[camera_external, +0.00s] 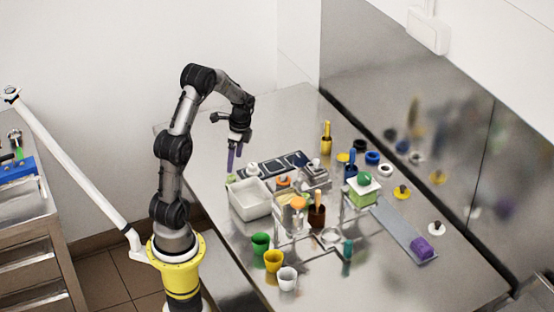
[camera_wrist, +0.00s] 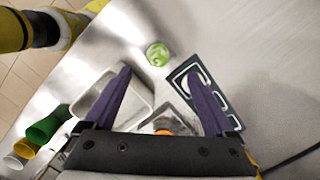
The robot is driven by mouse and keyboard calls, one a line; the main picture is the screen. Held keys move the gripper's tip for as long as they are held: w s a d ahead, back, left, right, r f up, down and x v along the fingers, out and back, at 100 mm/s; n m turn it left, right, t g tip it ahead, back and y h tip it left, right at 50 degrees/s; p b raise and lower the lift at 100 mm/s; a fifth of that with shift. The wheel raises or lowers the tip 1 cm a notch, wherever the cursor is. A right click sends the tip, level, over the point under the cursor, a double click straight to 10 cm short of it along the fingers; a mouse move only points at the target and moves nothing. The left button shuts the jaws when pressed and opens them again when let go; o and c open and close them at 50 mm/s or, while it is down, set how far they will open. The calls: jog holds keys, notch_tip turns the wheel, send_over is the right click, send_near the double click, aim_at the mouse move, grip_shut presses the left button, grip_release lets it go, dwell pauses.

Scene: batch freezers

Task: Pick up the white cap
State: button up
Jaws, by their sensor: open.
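My gripper (camera_external: 234,162) has two purple fingers pointing down above the back-left part of the steel table. The fingers are apart with nothing between them, as the wrist view also shows (camera_wrist: 158,72). Several white pieces are in the external view, and I cannot tell for certain which is the white cap. A small white rounded piece (camera_external: 252,168) is by the white tray, below and right of my gripper. A white ring (camera_external: 385,170) lies at the right, and a white disc with a dark knob (camera_external: 436,228) lies farther right.
The white tray (camera_external: 236,204) and dark panel (camera_wrist: 210,96) lie below my gripper. A green round piece (camera_wrist: 157,54) is between them. A clear rack crowds the middle; the back-left table is clear.

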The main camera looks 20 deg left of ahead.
aim_at(231, 177)
jog(key=f, duration=0.2)
jog(key=a+f, duration=0.1)
jog(key=f, duration=0.5)
jog(key=shift+s+a+f, duration=0.15)
jog(key=shift+s+a, duration=0.05)
grip_shut()
